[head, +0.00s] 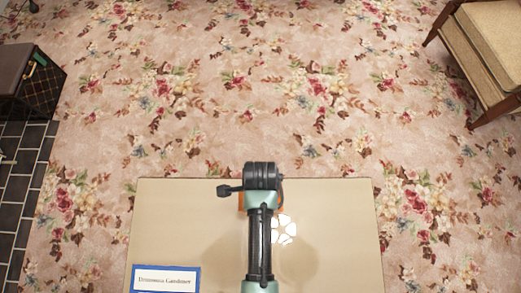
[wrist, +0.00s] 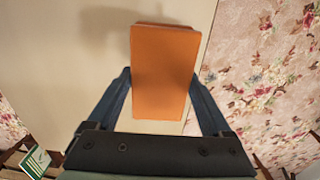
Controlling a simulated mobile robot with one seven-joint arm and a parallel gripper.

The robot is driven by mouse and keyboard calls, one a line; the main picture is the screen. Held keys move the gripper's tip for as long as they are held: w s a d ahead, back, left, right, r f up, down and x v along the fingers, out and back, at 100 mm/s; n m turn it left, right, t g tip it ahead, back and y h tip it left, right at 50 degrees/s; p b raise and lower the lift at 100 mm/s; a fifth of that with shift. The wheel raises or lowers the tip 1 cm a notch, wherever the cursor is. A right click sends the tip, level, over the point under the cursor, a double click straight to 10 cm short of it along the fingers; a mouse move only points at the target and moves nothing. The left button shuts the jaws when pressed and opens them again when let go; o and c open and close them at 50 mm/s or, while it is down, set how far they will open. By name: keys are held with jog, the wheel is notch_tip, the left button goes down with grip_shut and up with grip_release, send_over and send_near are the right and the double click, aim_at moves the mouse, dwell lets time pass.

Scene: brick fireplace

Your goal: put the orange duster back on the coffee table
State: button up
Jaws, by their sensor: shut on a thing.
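The orange duster (wrist: 165,70) is a plain orange block between the two fingers of my gripper (wrist: 161,80) in the wrist view. The gripper is shut on it. In the head view, my arm hides most of the duster, and only a small orange edge (head: 241,202) shows beside it. The coffee table (head: 345,255) has a plain beige top under my arm, and it also fills the left of the wrist view (wrist: 50,70). A shadow lies on the top beside the duster, which looks held above it; the exact gap cannot be told.
A blue-edged name card or book (head: 165,280) lies at the table's near left. The table top right of my arm is clear, with a bright light patch. Floral carpet (head: 300,90) surrounds it. A cushioned chair (head: 490,50) stands far right, a dark box (head: 30,75) far left.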

jog(key=shift+f+b, duration=1)
jog(key=shift+f, duration=2.45)
jog(key=shift+f, duration=0.2)
jog(key=o, duration=1.1)
jog(key=shift+r, duration=0.1)
